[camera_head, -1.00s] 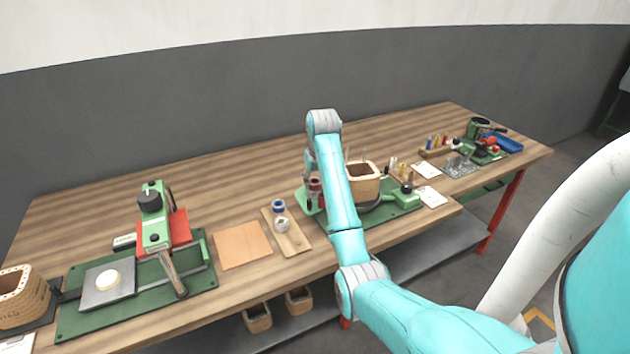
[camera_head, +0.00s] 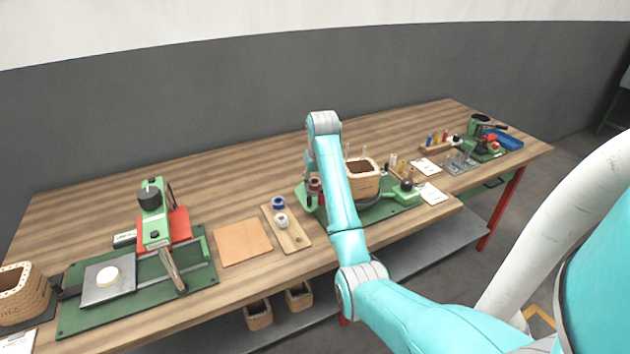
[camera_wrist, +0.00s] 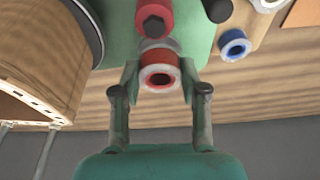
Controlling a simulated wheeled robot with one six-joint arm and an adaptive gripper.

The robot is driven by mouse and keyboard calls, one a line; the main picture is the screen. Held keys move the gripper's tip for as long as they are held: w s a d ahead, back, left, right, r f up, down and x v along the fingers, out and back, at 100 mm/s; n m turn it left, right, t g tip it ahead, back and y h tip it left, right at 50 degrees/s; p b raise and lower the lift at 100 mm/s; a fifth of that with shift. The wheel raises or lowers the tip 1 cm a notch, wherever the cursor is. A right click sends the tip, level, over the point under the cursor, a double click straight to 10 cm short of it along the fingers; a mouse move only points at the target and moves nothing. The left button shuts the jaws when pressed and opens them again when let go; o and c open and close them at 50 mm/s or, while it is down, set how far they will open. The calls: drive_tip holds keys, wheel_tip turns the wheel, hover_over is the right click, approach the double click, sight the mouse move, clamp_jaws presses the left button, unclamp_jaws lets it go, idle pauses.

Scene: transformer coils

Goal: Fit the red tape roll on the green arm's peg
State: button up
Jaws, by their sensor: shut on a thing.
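The red tape roll (camera_wrist: 160,77) is between the two fingertips of my gripper (camera_wrist: 160,70) in the wrist view, its open bore facing the camera. My gripper is shut on it. A pale grey round part shows directly behind the roll. Beyond that is another red round part (camera_wrist: 154,12) with a dark hex-shaped end, in front of a green surface (camera_wrist: 120,30). The green arm's peg cannot be made out clearly, and I cannot tell whether the roll touches it. In the head view, my arm partly hides this spot; red (camera_head: 315,186) shows beside my gripper (camera_head: 309,200).
A wooden coil box (camera_head: 364,186) stands close to the right of my gripper in the head view. A wooden board (camera_head: 295,236) with a blue-and-white roll (camera_head: 278,204) and a white roll (camera_head: 282,221) lies to the left. Bare tabletop lies behind.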

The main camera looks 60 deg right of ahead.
drive_tip(key=shift+f, duration=0.4)
drive_tip(key=o, duration=1)
drive_tip(key=shift+o, duration=0.4)
drive_tip(key=o, duration=0.3)
drive_tip(key=shift+o, duration=0.2)
drive_tip(key=shift+r, duration=0.1)
drive_tip(key=shift+r, duration=2.4)
drive_tip(key=shift+s, duration=0.1)
